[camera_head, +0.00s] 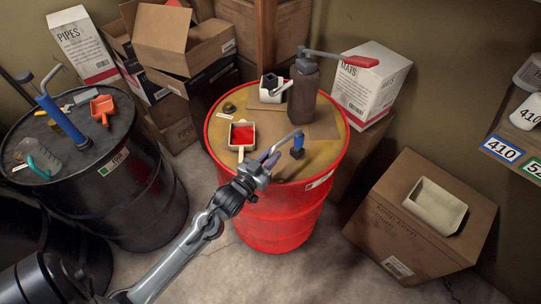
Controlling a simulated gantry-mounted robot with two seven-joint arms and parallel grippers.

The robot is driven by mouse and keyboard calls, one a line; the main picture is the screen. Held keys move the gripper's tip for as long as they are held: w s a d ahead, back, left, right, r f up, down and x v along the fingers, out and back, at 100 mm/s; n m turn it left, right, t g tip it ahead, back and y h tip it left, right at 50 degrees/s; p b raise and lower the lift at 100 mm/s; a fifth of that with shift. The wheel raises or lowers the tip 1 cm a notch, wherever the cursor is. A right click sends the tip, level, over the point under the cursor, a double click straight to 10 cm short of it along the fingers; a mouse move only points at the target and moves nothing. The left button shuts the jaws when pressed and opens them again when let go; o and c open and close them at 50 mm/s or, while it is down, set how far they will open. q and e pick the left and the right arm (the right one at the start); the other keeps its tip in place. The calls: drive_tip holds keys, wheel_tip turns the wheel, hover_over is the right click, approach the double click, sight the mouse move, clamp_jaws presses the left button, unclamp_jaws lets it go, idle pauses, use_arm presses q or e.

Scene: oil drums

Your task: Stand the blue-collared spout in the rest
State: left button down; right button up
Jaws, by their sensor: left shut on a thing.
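The blue-collared spout (298,149) is near the front right of the red drum's top (320,160). Its blue collar is low and its bent grey tube slopes down left to my left gripper (268,160). My left gripper is shut on the tube's end, with the collar upright to its right. I cannot tell whether the collar touches the drum top. A white block with a dark opening (268,95), which looks like the rest, stands at the back of the drum top, apart from the spout. My right gripper is not in view.
A dark bottle with a red-handled pump (303,95) stands beside the white block. A pale scoop holding red material (242,135) lies left of the gripper. A black drum (145,195) with tools is at left. Cartons (425,220) stand at right.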

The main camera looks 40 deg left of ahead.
use_arm(q)
drive_tip(key=shift+f, duration=0.45)
idle(0.5)
drive_tip(key=shift+r+p, duration=0.15)
drive_tip(key=shift+p, duration=0.15)
idle(0.3)
idle(0.5)
idle(0.5)
drive_tip(key=shift+f+p, duration=0.35)
drive_tip(key=shift+f, duration=0.05)
idle(0.4)
